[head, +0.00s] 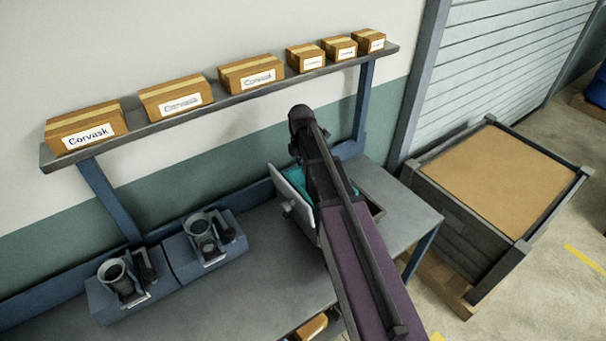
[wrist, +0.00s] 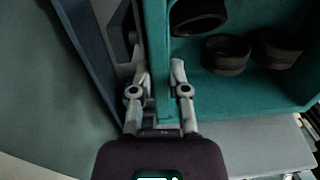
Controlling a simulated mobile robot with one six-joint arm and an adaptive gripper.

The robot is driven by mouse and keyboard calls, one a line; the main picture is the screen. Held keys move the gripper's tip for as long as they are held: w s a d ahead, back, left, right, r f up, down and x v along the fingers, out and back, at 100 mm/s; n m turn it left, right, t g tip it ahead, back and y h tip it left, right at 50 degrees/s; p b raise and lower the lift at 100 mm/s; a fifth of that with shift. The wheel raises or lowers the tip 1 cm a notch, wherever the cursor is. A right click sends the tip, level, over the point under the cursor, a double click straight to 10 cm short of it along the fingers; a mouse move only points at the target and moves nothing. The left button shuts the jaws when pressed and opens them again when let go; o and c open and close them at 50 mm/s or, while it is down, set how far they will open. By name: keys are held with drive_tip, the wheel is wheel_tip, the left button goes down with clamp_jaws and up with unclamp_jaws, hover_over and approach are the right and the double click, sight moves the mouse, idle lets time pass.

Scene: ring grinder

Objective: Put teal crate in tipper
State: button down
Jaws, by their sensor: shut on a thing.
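The teal crate (wrist: 157,40) fills the upper right of the wrist view and holds several dark rings (wrist: 226,53). My gripper (wrist: 159,78) is shut on one of its walls, with one finger on each side. In the head view a strip of the teal crate (head: 296,182) shows beside my arm, which hides the rest of it and my fingertips. A light grey tilted panel (head: 290,206) stands at the crate's left, probably part of the tipper. I cannot tell whether the crate rests in it or is held above it.
Two blue-grey machines (head: 205,245) stand on the left of the bench (head: 250,285). A shelf (head: 220,103) with several Corvask cartons (head: 176,97) hangs above. A large dark bin (head: 455,215) with a tan top stands right of the bench. The front middle of the bench is clear.

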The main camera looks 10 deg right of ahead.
sight(302, 173)
drive_tip(key=shift+f+b, duration=1.65)
drive_tip(key=shift+f, duration=0.15)
drive_tip(key=c, duration=0.6)
unclamp_jaws()
drive_tip(key=shift+c, duration=0.2)
drive_tip(key=r+p, duration=1.2)
drive_tip(key=shift+w+a, duration=0.1)
drive_tip(key=shift+w, duration=0.1)
idle(0.4)
